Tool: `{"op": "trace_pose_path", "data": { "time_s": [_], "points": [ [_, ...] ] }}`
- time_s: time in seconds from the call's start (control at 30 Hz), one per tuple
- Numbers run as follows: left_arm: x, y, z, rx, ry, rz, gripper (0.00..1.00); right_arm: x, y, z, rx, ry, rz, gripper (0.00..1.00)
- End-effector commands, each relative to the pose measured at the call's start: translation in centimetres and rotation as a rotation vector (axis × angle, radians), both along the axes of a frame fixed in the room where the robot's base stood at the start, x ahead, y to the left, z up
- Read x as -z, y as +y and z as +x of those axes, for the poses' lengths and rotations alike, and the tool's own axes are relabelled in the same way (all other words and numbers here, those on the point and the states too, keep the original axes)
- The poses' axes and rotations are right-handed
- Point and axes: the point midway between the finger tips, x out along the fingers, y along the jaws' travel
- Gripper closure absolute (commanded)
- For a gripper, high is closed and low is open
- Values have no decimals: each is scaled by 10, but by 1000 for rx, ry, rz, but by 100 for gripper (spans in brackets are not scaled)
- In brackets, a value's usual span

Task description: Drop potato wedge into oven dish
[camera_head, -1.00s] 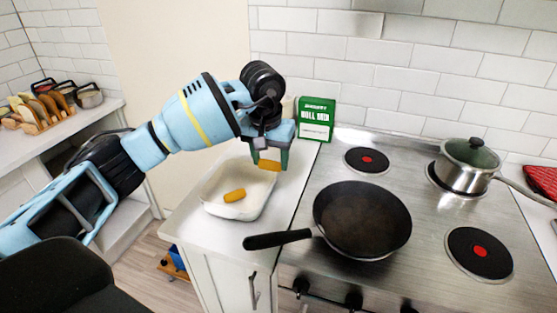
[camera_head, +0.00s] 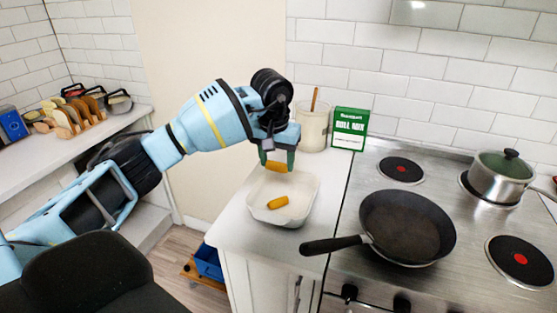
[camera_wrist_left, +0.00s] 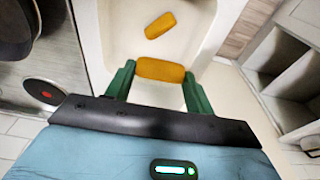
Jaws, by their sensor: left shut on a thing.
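My left gripper (camera_head: 278,163) is shut on an orange-yellow potato wedge (camera_head: 279,167). It holds the wedge above the back part of the white oven dish (camera_head: 310,191). In the left wrist view the held wedge (camera_wrist_left: 160,70) sits between the green fingers (camera_wrist_left: 156,88). A second potato wedge (camera_head: 278,202) lies inside the dish, and it also shows in the left wrist view (camera_wrist_left: 160,25). The dish stands on the white counter left of the stove. My right gripper is not in view.
A black frying pan (camera_head: 405,228) sits on the stove, its handle pointing toward the dish. A green box (camera_head: 350,128) and a cream utensil pot (camera_head: 312,128) stand behind the dish. A lidded pot (camera_head: 497,182) is at the right. Bare counter (camera_head: 233,225) lies left of the dish.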

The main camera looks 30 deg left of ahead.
Motion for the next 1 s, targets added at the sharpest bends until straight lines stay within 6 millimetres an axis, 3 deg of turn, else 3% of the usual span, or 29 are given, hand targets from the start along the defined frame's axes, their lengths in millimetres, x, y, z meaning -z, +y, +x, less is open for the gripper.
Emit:
{"op": "trace_pose_path", "data": {
  "time_s": [0.27, 0.8, 1.0],
  "points": [
    [7, 0, 0, 0, 2, 0, 68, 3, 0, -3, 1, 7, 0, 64],
    [58, 0, 0, 0, 2, 0, 68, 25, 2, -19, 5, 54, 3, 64],
    [60, 0, 0, -1, -2, 0, 68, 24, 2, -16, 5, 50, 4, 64]
  ]
}}
